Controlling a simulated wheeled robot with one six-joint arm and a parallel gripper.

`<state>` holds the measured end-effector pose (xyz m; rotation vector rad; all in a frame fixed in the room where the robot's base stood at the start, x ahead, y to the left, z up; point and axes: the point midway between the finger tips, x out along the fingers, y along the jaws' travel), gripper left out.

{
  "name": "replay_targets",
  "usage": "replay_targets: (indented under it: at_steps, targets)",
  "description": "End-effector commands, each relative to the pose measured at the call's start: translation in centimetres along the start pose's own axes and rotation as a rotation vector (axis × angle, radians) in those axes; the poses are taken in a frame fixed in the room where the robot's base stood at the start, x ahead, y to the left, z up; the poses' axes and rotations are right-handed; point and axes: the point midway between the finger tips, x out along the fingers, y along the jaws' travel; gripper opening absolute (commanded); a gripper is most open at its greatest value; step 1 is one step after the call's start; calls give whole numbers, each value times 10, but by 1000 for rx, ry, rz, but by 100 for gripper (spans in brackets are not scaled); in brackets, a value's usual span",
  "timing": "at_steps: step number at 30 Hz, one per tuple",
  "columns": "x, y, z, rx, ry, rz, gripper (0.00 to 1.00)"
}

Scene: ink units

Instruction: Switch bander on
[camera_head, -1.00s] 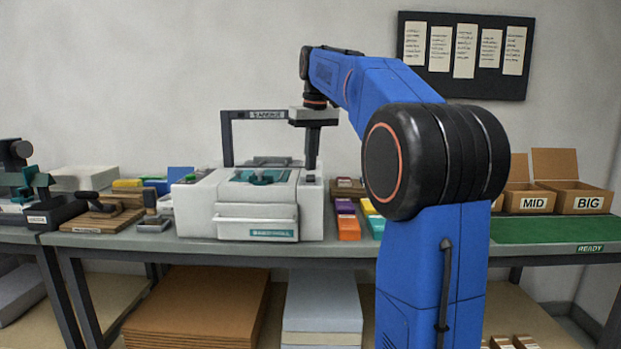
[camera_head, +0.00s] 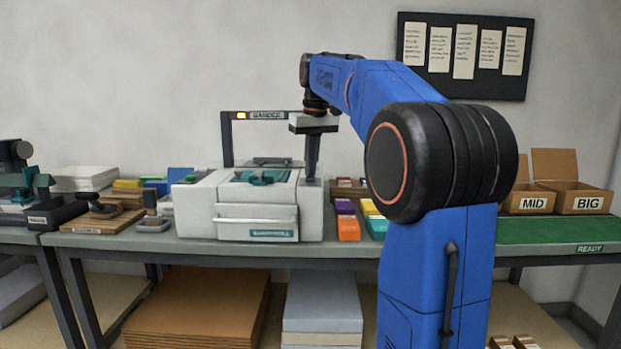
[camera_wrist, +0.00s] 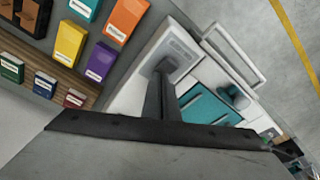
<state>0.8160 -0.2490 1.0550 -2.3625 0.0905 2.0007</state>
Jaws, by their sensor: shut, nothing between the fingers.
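The bander is a white machine (camera_head: 200,208) on the bench, with a teal plate on top and a dark arch (camera_head: 227,145) labelled at its top bar. My gripper (camera_head: 311,179) is shut and empty, pointing down at the right end of the machine's top. In the wrist view its tips (camera_wrist: 162,68) are at a grey panel (camera_wrist: 183,48) on the white body, seemingly touching it. They cover part of the panel, so any switch under them is hidden.
Coloured boxes (camera_head: 348,229) stand just right of the machine. A wooden block with a dark handle (camera_head: 113,213) lies to the left.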

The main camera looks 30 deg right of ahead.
Motion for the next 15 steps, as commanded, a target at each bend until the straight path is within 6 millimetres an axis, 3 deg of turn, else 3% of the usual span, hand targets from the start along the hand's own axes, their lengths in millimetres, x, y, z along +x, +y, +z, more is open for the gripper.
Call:
replay_targets:
  at_steps: [2, 15]
  targets:
    - [4, 0, 1, 1, -28, -7, 0]
    - [-42, 0, -7, 1, -17, -4, 0]
